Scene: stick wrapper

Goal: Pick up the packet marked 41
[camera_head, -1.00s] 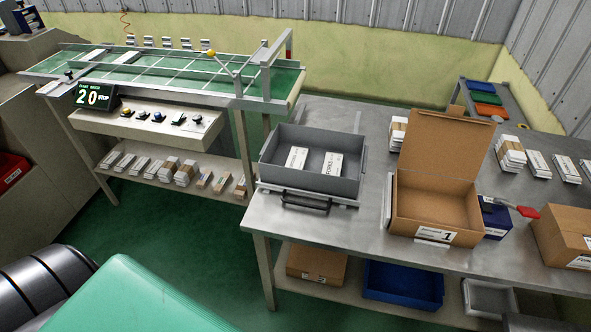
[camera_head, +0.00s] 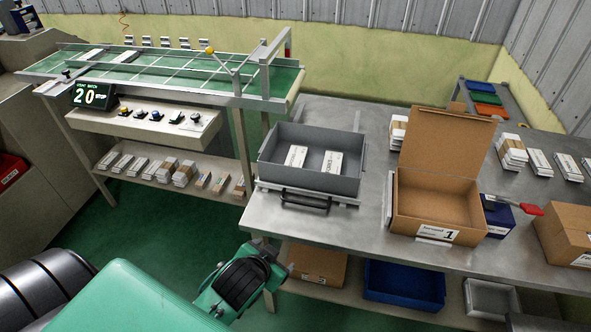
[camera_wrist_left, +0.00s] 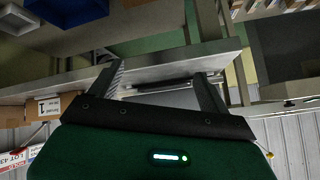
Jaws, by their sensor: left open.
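Two white packets with dark print, a left one (camera_head: 296,157) and a right one (camera_head: 332,162), lie in a grey metal tray (camera_head: 310,184) on the steel table. Their print is too small to read, so I cannot tell whether either is marked 41. My left gripper (camera_wrist_left: 160,72) is open and empty in the left wrist view, with the table edge and part of the grey tray (camera_wrist_left: 175,98) seen beyond and between its fingers. In the head view, my left arm is low, in front of the table; its fingers are not clear there. My right gripper is not in view.
An open cardboard box marked 1 (camera_head: 437,232) stands right of the tray. White packets (camera_head: 511,151) sit farther right. The steel table's front edge (camera_head: 262,228) lies above a shelf with a blue bin (camera_head: 403,288). A green conveyor (camera_head: 170,73) stands at the left.

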